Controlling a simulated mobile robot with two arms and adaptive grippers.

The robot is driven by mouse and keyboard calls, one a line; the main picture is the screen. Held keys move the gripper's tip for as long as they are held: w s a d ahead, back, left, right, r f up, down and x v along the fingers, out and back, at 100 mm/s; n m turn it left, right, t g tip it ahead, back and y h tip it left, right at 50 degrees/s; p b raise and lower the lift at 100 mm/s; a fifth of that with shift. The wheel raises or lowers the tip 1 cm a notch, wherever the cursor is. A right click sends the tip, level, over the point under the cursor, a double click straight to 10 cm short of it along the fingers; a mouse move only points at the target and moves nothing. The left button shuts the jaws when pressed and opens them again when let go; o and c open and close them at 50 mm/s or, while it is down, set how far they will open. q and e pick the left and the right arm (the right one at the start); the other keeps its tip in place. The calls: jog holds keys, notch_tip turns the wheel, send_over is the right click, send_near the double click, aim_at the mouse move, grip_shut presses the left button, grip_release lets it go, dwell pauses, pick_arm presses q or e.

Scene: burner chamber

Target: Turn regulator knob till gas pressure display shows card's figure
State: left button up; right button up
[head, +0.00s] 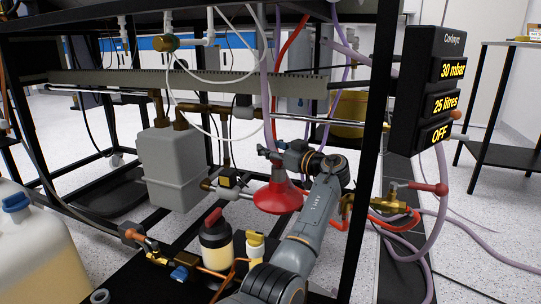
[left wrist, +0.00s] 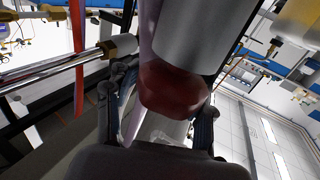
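The display (head: 441,90) at the right of the head view reads "30 mbar", "25 litres" and "OFF". My left gripper (head: 267,153) is in the middle, close above a red, dish-shaped part (head: 280,197) by the purple hose. In the left wrist view, the left gripper (left wrist: 160,105) has its fingers spread, with a dark red rounded knob (left wrist: 172,92) under a grey cylinder between or just beyond them. I cannot tell whether they touch it. I cannot make out a card with a figure. My right gripper is out of view.
Black frame posts (head: 370,150) and copper pipes surround the gripper. A grey box-shaped meter (head: 172,170) hangs at left. A red-handled brass valve (head: 395,203) is at right. A pale container (head: 38,250) stands at front left. Purple hoses run across the floor at right.

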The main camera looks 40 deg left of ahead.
pick_arm(q)
notch_tip(320, 180, up, 8)
jog(key=shift+f, duration=0.2)
jog(key=shift+d, duration=0.1)
dwell(0.4)
